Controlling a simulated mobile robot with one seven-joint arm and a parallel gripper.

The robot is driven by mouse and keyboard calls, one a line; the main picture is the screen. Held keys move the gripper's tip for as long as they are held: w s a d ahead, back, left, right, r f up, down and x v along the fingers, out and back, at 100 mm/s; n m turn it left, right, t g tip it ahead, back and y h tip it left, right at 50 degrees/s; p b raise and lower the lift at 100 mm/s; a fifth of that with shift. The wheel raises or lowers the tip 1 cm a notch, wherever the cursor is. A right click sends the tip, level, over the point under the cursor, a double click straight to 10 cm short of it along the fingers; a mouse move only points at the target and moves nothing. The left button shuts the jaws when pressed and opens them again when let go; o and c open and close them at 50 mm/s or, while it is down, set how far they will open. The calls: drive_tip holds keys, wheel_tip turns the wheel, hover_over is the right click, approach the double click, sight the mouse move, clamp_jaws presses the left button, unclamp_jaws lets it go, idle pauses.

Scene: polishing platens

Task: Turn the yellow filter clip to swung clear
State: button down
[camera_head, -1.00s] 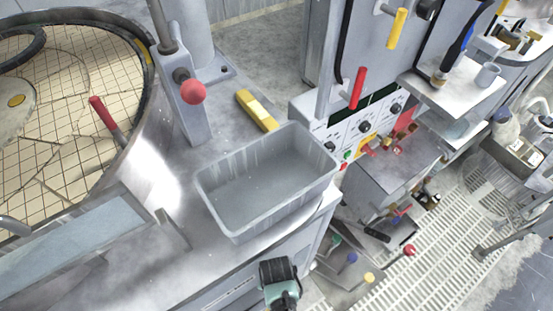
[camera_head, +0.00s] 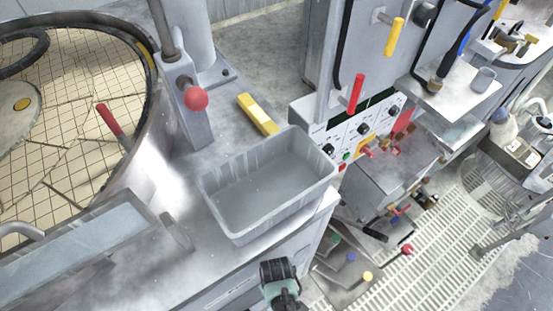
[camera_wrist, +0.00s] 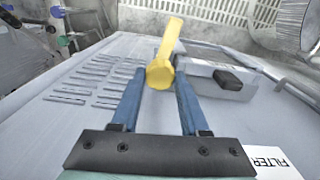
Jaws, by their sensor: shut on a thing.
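The yellow filter clip (camera_wrist: 164,62) shows in the wrist view, with a rounded near end and a narrower arm reaching up and slightly right in the picture. My gripper (camera_wrist: 159,75) has two blue fingers shut on the clip's rounded end, one on each side. The clip stands over a pale grey slotted panel (camera_wrist: 75,90). A white label with partly cut-off lettering (camera_wrist: 268,158) lies at the lower right. The clip cannot be made out in the head view, and what it is mounted on is hidden.
In the wrist view, a grey block with a black piece (camera_wrist: 228,80) is just right of the clip. In the head view, a grey tub (camera_head: 225,205), a yellow bar (camera_head: 257,114) and a red-knobbed lever (camera_head: 196,98) are on the bench beside the round platen.

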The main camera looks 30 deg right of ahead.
drive_tip(key=shift+n, duration=0.8)
drive_tip(key=shift+c, duration=2.1)
unclamp_jaws()
drive_tip(key=shift+r, duration=0.1)
wheel_tip(320, 180, up, 13)
drive_tip(key=p, duration=0.2)
